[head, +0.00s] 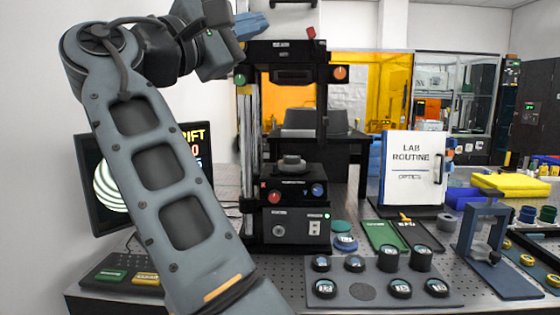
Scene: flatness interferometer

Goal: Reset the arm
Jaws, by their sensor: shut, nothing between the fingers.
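My arm rises from the bottom centre-left of the head view, bends at the top left and reaches right. My gripper (252,25) is at the top of the view, shut and empty, in front of the upper left part of the black interferometer frame (290,56). It is well above the bench and I cannot tell whether it clears the frame. My arm hides part of the monitor (104,187) on the left.
The perforated bench (265,291) holds a grey tray (447,297) with several round black-rimmed pieces, a green mat (382,236) and a LAB ROUTINE board (411,165). A blue-grey stand (484,236) is at right. Labelled buttons (108,275) lie at lower left.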

